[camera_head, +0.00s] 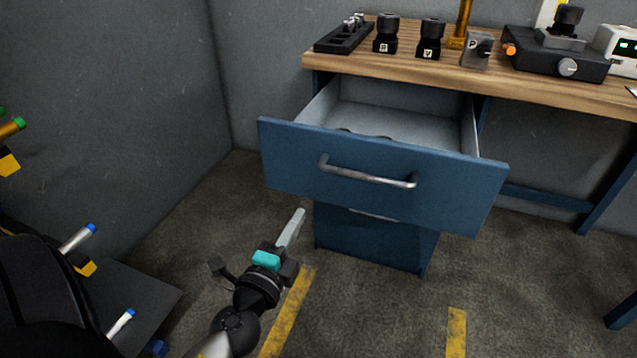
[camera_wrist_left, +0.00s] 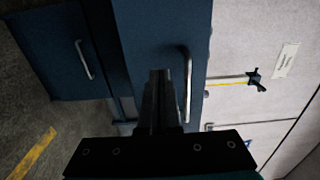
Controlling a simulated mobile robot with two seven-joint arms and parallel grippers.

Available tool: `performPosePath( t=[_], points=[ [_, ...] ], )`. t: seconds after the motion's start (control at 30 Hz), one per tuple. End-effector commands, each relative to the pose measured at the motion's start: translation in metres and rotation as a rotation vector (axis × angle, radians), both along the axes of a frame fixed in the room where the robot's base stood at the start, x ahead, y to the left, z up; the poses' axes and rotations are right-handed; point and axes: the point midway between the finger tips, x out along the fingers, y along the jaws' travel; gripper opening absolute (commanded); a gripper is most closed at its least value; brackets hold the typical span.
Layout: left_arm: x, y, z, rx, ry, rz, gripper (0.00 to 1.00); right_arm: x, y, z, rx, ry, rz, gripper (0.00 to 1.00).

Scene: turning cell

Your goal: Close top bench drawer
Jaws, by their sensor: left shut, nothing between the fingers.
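The top bench drawer (camera_head: 380,205) is pulled well out from under the bench, its blue front facing me. Its bar handle (camera_head: 366,175) runs across the middle of that front and also shows in the left wrist view (camera_wrist_left: 187,85). Dark edges of contents peek over the front panel; the rest is hidden. My left gripper (camera_head: 300,213) is shut and empty, in front of and below the left part of the drawer front. In the left wrist view its fingers (camera_wrist_left: 160,76) point at the blue front beside the handle. I cannot tell whether they touch it. My right gripper is not in view.
A lower blue drawer with its own handle (camera_wrist_left: 83,60) sits shut beneath. The wooden bench top (camera_head: 400,70) carries a black rack (camera_head: 343,38), black tool holders and a black device (camera_head: 560,60). A grey wall stands left. Concrete floor with yellow marks is clear in front.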

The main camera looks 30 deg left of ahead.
Motion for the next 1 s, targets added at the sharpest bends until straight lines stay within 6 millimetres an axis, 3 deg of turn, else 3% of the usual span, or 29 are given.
performPosePath(
  t=[0.3,0.6,0.8,1.0],
  points=[
    [0.048,0.011,0.002,-0.001,0.0,-0.001,0.0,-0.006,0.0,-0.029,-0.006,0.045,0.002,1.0],
    [0.092,0.022,0.001,0.0,0.0,-0.001,0.0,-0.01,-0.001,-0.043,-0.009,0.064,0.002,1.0],
    [0.11,0.026,0.0,-0.002,0.001,0.0,0.0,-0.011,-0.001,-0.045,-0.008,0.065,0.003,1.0],
    [0.116,0.028,-0.001,-0.001,0.002,0.0,0.0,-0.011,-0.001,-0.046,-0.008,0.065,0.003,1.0]
  ],
)
